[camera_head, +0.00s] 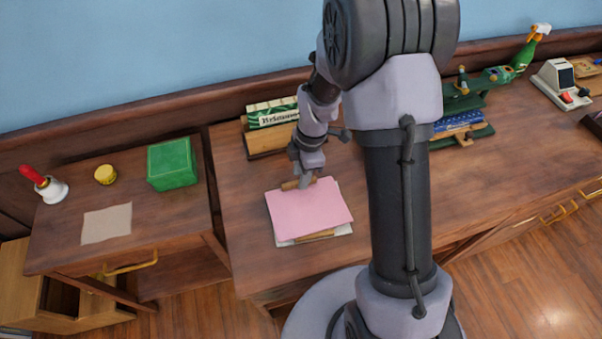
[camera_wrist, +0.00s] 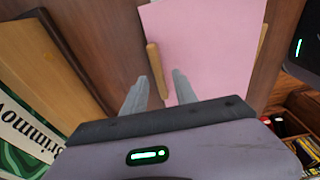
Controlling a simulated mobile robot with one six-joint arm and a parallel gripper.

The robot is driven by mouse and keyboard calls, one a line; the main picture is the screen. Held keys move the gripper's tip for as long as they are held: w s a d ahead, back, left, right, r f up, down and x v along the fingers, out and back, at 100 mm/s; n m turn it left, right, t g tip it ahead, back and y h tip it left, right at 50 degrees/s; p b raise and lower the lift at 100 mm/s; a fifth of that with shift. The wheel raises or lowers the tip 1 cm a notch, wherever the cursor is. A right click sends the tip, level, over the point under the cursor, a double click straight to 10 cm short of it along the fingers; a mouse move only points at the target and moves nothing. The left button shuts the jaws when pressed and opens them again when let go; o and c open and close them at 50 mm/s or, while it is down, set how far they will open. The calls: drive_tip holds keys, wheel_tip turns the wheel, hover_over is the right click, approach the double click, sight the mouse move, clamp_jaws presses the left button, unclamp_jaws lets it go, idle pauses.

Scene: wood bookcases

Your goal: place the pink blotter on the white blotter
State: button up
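The pink blotter (camera_head: 309,208) is a flat pink sheet with tan strips along two opposite edges. It lies over a whitish sheet, seemingly the white blotter (camera_head: 343,230), most of which is hidden beneath it. I cannot tell whether the two touch all over. My gripper (camera_head: 305,181) points down at the pink blotter's back edge. In the wrist view the pink blotter (camera_wrist: 205,45) is close, and my gripper's two fingers (camera_wrist: 161,78) stand apart, with a tan edge strip between them. Gaps seem to show beside the strip.
A sign on a wood block (camera_head: 272,125) stands behind the blotters. Green stands with books (camera_head: 459,122) are at right.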

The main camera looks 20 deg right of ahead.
drive_tip(key=shift+r+p, duration=0.3)
drive_tip(key=s+r+m+t+p, duration=0.1)
drive_tip(key=s+r+m+p, duration=0.15)
drive_tip(key=r, duration=0.85)
drive_tip(key=s+r+m+t+p, duration=0.15)
drive_tip(key=r+m, duration=0.25)
drive_tip(key=r, duration=0.6)
drive_tip(key=s+a+r+m+t, duration=0.1)
drive_tip(key=s+a+r+m, duration=0.1)
drive_tip(key=s+r+m, duration=0.3)
drive_tip(key=s+a+r+m+t, duration=0.2)
drive_tip(key=s+r+m, duration=0.2)
drive_tip(key=s+m, duration=0.6)
drive_tip(key=shift+r+m, duration=0.35)
drive_tip(key=shift+m, duration=0.1)
wheel_tip(320, 180, down, 3)
drive_tip(key=b, duration=0.3)
drive_tip(key=shift+f, duration=0.15)
